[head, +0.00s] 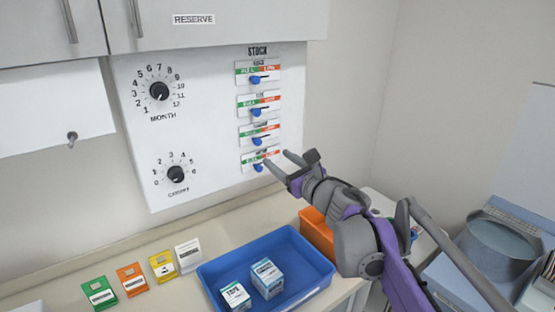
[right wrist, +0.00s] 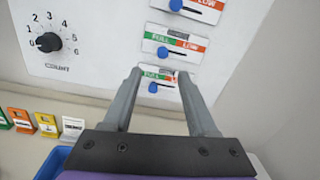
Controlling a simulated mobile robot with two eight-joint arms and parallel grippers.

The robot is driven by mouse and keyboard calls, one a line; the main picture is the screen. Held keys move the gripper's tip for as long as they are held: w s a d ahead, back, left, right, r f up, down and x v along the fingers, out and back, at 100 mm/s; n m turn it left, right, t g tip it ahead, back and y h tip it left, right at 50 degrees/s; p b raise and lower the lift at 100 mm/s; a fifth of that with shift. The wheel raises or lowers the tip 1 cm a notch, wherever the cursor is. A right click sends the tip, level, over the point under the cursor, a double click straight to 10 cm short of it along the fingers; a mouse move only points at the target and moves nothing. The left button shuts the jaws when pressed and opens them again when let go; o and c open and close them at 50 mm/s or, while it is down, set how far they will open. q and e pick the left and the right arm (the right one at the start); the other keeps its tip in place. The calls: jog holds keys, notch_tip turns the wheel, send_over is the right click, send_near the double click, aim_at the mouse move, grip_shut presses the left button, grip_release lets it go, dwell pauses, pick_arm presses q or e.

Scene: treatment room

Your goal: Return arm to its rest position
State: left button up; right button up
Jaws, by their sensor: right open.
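My right gripper (head: 278,165) is open and empty in the head view, close to the lowest stock slider (head: 258,166) on the white wall panel (head: 210,110). In the right wrist view its two fingers (right wrist: 160,85) stand apart, with the lowest slider's blue knob (right wrist: 153,87) showing between them near the left finger. I cannot tell whether a finger touches the panel. My right arm (head: 355,235) reaches in from the lower right. My left gripper is not in view.
A blue tray (head: 322,265) with two small boxes stands on the counter below the panel. An orange bin (head: 317,235) is beside it, behind my arm. A grey-blue container (head: 500,245) stands at the right.

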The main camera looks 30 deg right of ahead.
dwell(0.4)
jog(key=s+a+f+n+g, duration=0.4)
jog(key=s+a+f+n, duration=0.1)
jog(key=s+f+n, duration=0.4)
jog(key=s+a+f+n+g, duration=0.4)
jog(key=s+f+n, duration=0.5)
jog(key=f+n, duration=0.4)
jog(key=s+a+f+n+g, duration=0.4)
jog(key=s+a+f+n, duration=0.2)
jog(key=f+n, duration=0.5)
jog(key=s+f, duration=0.1)
jog(key=s, duration=0.1)
jog(key=shift+s+a+n+g+h, duration=0.3)
jog(key=shift+s+a+n, duration=0.1)
